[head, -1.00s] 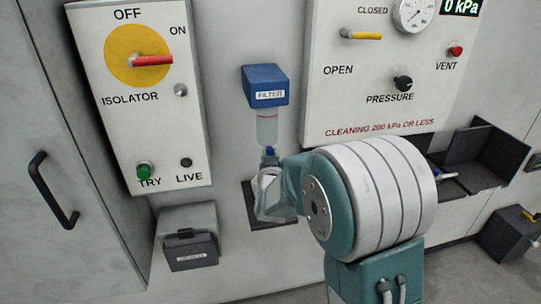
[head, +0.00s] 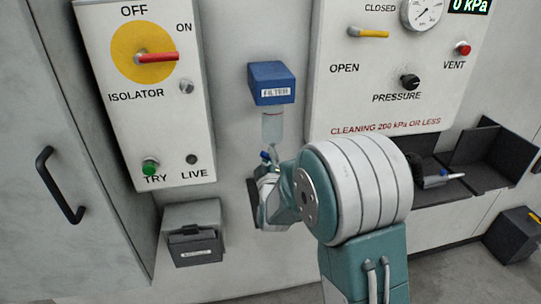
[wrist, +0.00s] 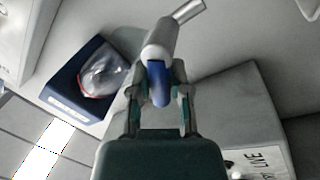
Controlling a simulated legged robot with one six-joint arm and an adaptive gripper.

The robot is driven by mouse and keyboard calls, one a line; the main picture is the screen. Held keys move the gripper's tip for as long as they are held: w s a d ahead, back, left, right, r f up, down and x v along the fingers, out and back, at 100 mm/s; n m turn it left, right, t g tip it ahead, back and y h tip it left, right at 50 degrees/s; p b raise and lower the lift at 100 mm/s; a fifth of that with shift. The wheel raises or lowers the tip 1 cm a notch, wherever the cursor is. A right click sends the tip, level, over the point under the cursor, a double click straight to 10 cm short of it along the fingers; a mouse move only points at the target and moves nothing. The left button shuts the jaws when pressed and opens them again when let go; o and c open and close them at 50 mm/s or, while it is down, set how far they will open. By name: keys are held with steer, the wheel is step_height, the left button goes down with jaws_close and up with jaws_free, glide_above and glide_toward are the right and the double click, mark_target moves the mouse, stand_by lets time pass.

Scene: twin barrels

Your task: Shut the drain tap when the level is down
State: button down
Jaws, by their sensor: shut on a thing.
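The filter has a blue housing (head: 270,82) on the wall panel, with a clear bowl (head: 272,125) under it. In the wrist view the bowl (wrist: 104,74) shows a red line; I cannot make out the liquid level. The drain tap is below the bowl, with a pale body (wrist: 158,50), a silver spout and a blue lever (wrist: 159,82). My gripper (wrist: 160,93) is shut on the blue lever, one finger on each side. In the head view my gripper (head: 266,178) is at the tap and partly hides it.
The isolator panel (head: 145,100) is on the left, with a grey box (head: 193,235) below it. The pressure panel (head: 385,80) is to the right, above dark open trays (head: 480,155). A cabinet handle (head: 58,185) stands out at far left.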

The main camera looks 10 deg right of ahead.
steer(key=n, duration=0.3)
steer(key=f+n+y, duration=0.1)
steer(key=shift+a+t, duration=0.25)
steer(key=shift+t, duration=0.05)
steer(key=shift+a+f+n+y, duration=0.15)
steer(key=shift+n+y, duration=0.1)
steer(key=shift+n, duration=0.6)
steer(key=shift+d+f+n+y, duration=0.1)
steer(key=shift+f+n+y, duration=0.1)
steer(key=shift+n, duration=0.6)
steer(key=shift+a+f+n+y, duration=0.1)
steer(key=shift+n+y, duration=0.15)
steer(key=shift+n, duration=0.6)
steer(key=shift+f, duration=0.1)
steer(key=c, duration=0.6)
jaws_free()
steer(key=shift+a, duration=0.1)
steer(key=s, duration=0.4)
steer(key=s+f, duration=0.1)
steer(key=s, duration=0.2)
steer(key=s+f, duration=0.1)
steer(key=s, duration=0.3)
steer(key=shift+s+f, duration=0.15)
steer(key=shift+s, duration=0.15)
